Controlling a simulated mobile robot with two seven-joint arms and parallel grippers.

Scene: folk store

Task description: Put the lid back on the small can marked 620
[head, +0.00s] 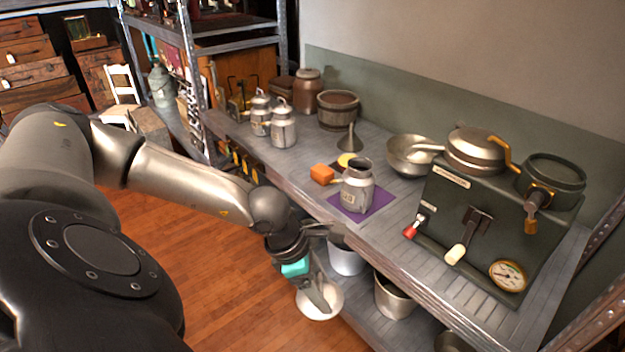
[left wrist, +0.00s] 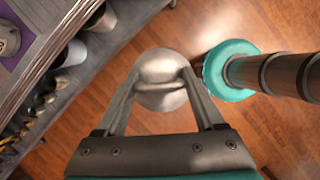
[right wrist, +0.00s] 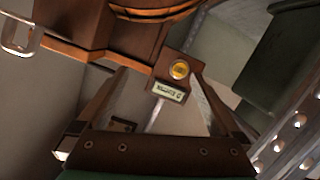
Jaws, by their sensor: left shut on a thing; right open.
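The small can (head: 357,188) stands upright and open-topped on a purple mat (head: 376,203) on the metal bench; its marking is too small to read surely. My left gripper (left wrist: 160,78) is shut on a domed, pale metal lid (left wrist: 160,95), gripping its raised handle ridge. In the head view my left gripper (head: 320,296) hangs in front of the bench, below its top and left of the can, fingers down with the pale lid at their tips. My right gripper (right wrist: 158,72) is open and empty in the right wrist view, and out of the head view.
An orange block (head: 321,174) and a yellow disc (head: 347,160) lie beside the can. Two lidded cans (head: 284,127) and a funnel (head: 349,139) stand further left. A dark control box (head: 462,225) with levers and gauge stands right. Buckets (head: 393,298) sit on the lower shelf.

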